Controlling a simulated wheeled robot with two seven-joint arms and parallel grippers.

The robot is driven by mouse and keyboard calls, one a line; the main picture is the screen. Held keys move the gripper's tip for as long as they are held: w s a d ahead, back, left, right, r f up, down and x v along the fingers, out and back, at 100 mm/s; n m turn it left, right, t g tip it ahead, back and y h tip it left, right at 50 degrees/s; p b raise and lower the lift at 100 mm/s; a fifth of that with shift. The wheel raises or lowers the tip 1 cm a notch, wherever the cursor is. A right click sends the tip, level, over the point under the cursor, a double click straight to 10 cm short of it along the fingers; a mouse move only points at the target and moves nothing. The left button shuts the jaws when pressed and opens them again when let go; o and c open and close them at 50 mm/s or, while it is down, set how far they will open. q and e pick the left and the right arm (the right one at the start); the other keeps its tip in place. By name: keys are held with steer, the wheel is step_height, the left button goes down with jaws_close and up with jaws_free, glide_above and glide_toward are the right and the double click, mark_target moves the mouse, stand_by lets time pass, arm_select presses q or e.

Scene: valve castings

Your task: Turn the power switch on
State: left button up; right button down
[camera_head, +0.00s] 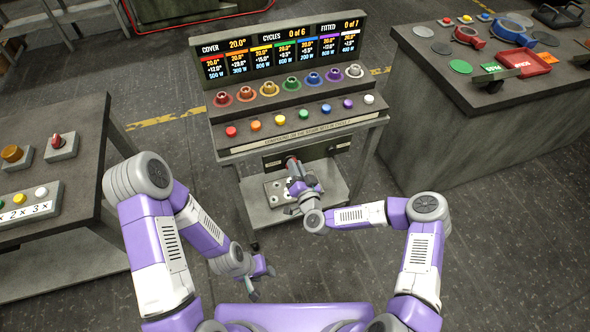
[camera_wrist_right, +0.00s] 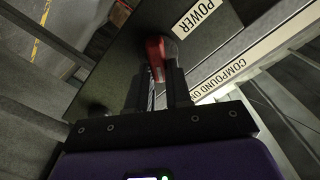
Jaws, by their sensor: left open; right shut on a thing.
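The power switch has a red handle (camera_wrist_right: 155,55) on a dark panel beside a POWER label (camera_wrist_right: 196,18) in the right wrist view. In the head view the handle (camera_head: 291,160) is small, at the front of the central bench below its button shelf. My right gripper (camera_wrist_right: 157,84) is shut on the red handle, with a finger on each side of it; it also shows in the head view (camera_head: 294,171), reaching the panel. The handle's far end is partly hidden. My left gripper (camera_head: 263,283) is open and empty, low over the floor in front of the bench.
The central bench (camera_head: 228,154) carries coloured buttons, coloured castings and a lit display (camera_head: 282,45). A left bench (camera_head: 75,150) has knobs and buttons. A right bench (camera_head: 425,65) holds valve parts and a red tray (camera_head: 523,62). The floor between the benches is clear.

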steer(key=m+b, duration=0.1)
steer(key=m, duration=0.2)
steer(key=m+b, duration=0.2)
steer(key=m, duration=0.2)
steer(key=f+m+b, duration=0.1)
steer(key=m, duration=0.2)
steer(key=shift+d+m+b, duration=0.2)
steer(key=shift+m+b, duration=0.1)
steer(key=shift+b, duration=0.05)
stand_by(0.4)
steer(key=c, duration=1)
jaws_free()
steer(key=shift+c, duration=0.2)
steer(key=p+v, duration=0.1)
steer(key=v, duration=0.6)
steer(key=shift+s+p, duration=0.2)
steer(key=shift+p, duration=0.1)
